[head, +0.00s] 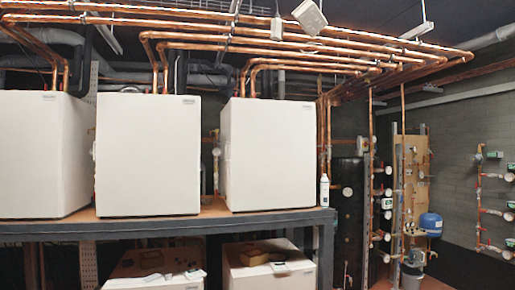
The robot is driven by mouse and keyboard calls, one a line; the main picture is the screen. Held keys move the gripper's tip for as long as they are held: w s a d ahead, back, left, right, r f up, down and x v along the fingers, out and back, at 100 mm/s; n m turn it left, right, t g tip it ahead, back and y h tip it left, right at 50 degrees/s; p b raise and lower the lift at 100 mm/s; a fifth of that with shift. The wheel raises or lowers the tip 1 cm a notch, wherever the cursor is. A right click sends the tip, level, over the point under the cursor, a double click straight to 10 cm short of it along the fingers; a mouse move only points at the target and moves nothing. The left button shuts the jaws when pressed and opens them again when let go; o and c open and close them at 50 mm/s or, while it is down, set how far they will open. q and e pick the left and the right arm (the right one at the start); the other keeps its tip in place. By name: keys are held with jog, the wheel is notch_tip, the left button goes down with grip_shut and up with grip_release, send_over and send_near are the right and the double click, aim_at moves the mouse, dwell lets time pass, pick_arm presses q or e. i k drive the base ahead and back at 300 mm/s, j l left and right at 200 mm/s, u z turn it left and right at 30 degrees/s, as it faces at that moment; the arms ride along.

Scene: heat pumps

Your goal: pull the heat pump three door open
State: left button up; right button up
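Three white heat pump cabinets stand side by side on a raised shelf: a left one (40,155), a middle one (147,155) and a right one (268,154). Their white front panels look closed. I see no number on them, so I cannot tell which is heat pump three. Two more white units stand below the shelf, a lower left one (150,284) and a lower right one (270,280); their lower parts are cut off by the picture's edge. Neither of my grippers is in view.
A dark metal shelf frame (170,229) runs under the upper cabinets. Small items lie on the lower units. A white bottle (324,190) stands at the shelf's right end. Copper pipes (270,40) run overhead. A blue tank (431,224) and valves are at the right, with some bare floor.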

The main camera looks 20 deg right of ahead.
aim_at(273, 143)
jog(key=i+j+z, duration=0.2)
jog(key=i, duration=0.65)
